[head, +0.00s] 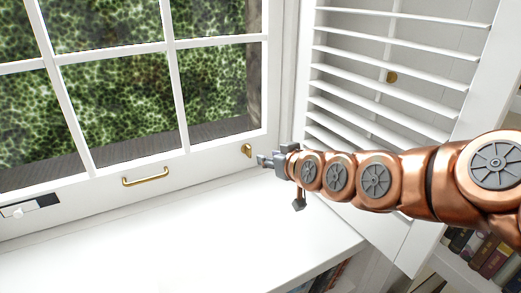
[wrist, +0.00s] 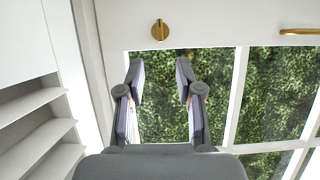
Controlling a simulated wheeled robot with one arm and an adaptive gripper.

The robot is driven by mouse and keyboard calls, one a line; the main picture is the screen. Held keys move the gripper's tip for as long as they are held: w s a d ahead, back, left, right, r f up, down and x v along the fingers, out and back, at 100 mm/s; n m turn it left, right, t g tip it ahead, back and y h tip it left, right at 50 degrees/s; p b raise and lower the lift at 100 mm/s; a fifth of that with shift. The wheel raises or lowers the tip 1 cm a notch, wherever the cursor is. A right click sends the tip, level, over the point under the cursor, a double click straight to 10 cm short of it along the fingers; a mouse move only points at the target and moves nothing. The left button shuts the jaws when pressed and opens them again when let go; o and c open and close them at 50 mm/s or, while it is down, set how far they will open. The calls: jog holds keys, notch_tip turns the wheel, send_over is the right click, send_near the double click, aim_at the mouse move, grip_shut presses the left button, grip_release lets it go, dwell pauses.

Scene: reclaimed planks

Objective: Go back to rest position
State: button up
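My gripper (head: 264,160) is at the end of my copper-coloured arm, which reaches in from the right in the head view. It is above the white sill, near the lower right corner of the window. In the wrist view my gripper (wrist: 160,72) has its two fingers apart with nothing between them. A brass latch (head: 247,150) on the window frame is close beside the fingertips in the head view. The latch also shows in the wrist view (wrist: 161,30), beyond the fingertips and apart from them.
The white window frame has a brass handle (head: 146,176). Books (head: 485,250) sit on shelves at the lower right. The white sill (head: 190,235) is clear.

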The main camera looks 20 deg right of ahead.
jog(key=s+r+g+h+p, duration=0.1)
jog(key=s+r+g+p, duration=0.4)
jog(key=s+p, duration=0.4)
jog(key=s+a+r+m+g+p, duration=0.1)
jog(key=s+r+g+p, duration=0.4)
jog(key=s+p, duration=0.4)
jog(key=s+a+r+m+g+h+p, duration=0.1)
jog(key=s+r+g+p, duration=0.4)
jog(key=s, duration=1.2)
jog(key=p, duration=0.4)
jog(key=shift+s+a+r+h, duration=0.2)
jog(key=shift+a+h, duration=0.05)
jog(key=shift+h, duration=0.05)
